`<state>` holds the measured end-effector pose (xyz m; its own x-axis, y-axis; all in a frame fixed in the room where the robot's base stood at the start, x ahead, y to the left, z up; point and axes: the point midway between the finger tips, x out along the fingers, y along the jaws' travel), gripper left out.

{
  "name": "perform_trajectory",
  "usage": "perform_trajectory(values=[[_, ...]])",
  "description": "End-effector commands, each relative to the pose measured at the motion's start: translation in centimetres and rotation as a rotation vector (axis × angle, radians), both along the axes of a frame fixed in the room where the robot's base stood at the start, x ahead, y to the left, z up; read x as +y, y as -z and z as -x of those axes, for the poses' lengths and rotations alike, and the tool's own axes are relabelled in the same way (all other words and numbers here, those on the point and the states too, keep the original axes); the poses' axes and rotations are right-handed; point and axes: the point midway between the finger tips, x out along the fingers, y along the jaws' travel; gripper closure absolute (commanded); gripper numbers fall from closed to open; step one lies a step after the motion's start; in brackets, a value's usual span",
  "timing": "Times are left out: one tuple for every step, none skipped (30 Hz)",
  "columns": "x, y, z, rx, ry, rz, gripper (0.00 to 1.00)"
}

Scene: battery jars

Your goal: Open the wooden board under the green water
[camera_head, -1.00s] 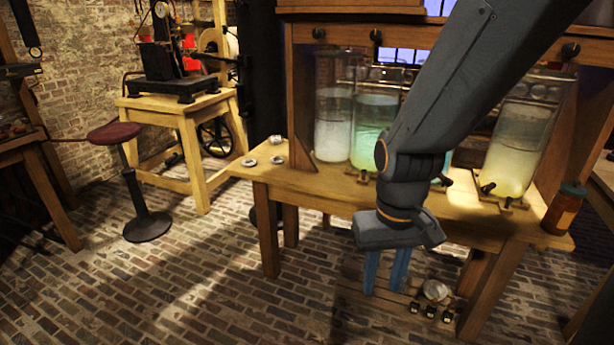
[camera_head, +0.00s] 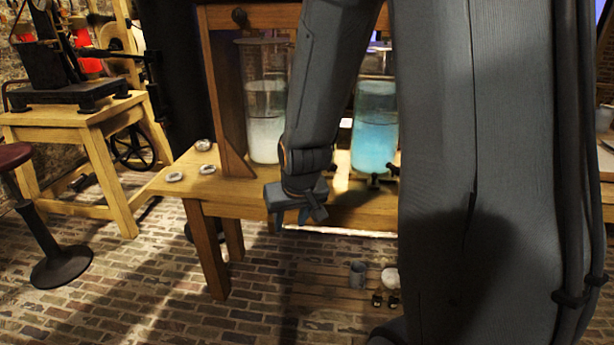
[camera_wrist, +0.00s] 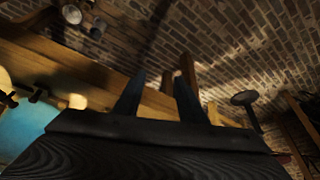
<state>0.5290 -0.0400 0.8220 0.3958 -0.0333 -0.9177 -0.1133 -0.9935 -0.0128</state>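The green water jar cannot be made out in the head view now; my arm covers the stretch between the whitish jar (camera_head: 264,115) and the blue-water jar (camera_head: 375,128). The wooden table (camera_head: 214,190) carries the jars. I cannot pick out a separate board under the green water. My gripper (camera_head: 294,214) is in front of the table's front edge, left of the blue jar, with nothing seen between its fingers. In the wrist view my gripper (camera_wrist: 159,80) shows two fingers apart, close to the wooden table edge (camera_wrist: 85,78); blue water (camera_wrist: 28,128) shows at left.
Small white dishes (camera_head: 175,177) lie on the table's left end. A slatted wooden platform (camera_head: 325,296) below holds a grey cup (camera_head: 357,274) and small dark items. A stool (camera_head: 62,264) and a machine table (camera_head: 108,160) stand left. Brick floor (camera_head: 150,285) is free in front.

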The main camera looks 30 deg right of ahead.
Motion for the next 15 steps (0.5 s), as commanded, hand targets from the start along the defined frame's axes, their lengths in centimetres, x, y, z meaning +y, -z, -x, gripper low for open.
perform_trajectory(values=[[-1.0,2.0,-3.0,-0.071,0.019,0.007,0.63],[-1.5,2.5,-4.8,-0.123,0.03,0.012,0.63],[-2.4,3.2,-7.0,-0.193,0.044,0.018,0.63],[-3.1,3.7,-8.7,-0.244,0.056,0.024,0.63],[-3.9,4.2,-10.2,-0.295,0.068,0.031,0.63],[-5.0,4.7,-12.1,-0.365,0.084,0.04,0.63],[-5.8,5.1,-13.4,-0.415,0.096,0.048,0.63],[-6.7,5.4,-14.7,-0.467,0.109,0.057,0.63],[-7.8,5.9,-16.3,-0.535,0.124,0.068,0.63],[-8.7,6.2,-17.4,-0.587,0.136,0.078,0.63],[-9.6,6.5,-18.3,-0.637,0.148,0.088,0.63],[-10.8,6.7,-19.4,-0.704,0.161,0.102,0.63],[-11.6,7.0,-20.1,-0.751,0.172,0.113,0.63],[-12.4,7.1,-20.7,-0.798,0.18,0.123,0.63],[-13.4,7.3,-21.3,-0.857,0.192,0.137,0.63]])
